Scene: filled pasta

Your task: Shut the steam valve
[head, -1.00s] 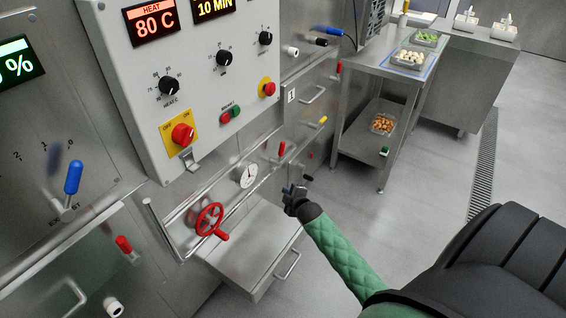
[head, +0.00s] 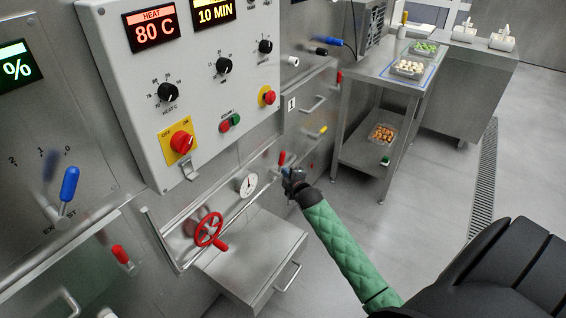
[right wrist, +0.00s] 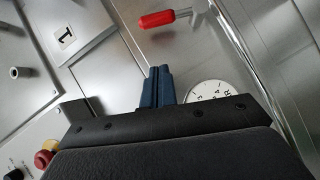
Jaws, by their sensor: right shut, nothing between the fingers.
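A red-handled lever (head: 282,158) sits on the pipe below the control panel, right of a round white gauge (head: 246,184). A red handwheel (head: 209,229) is lower left of the gauge. The frames show no label telling which is the steam valve. My right gripper (head: 287,174) is shut and empty, just below the red lever in the head view. In the right wrist view, its blue fingers (right wrist: 157,86) are together. The red lever handle (right wrist: 158,19) lies ahead of them, with a visible gap. The gauge (right wrist: 210,94) is partly hidden by the gripper body. My left gripper is not in view.
The control panel (head: 200,110) with knobs and a red switch juts out above the pipe. A steel box (head: 250,255) with a handle projects below. A steel table (head: 375,75) with food trays stands at the back right. Floor to the right is clear.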

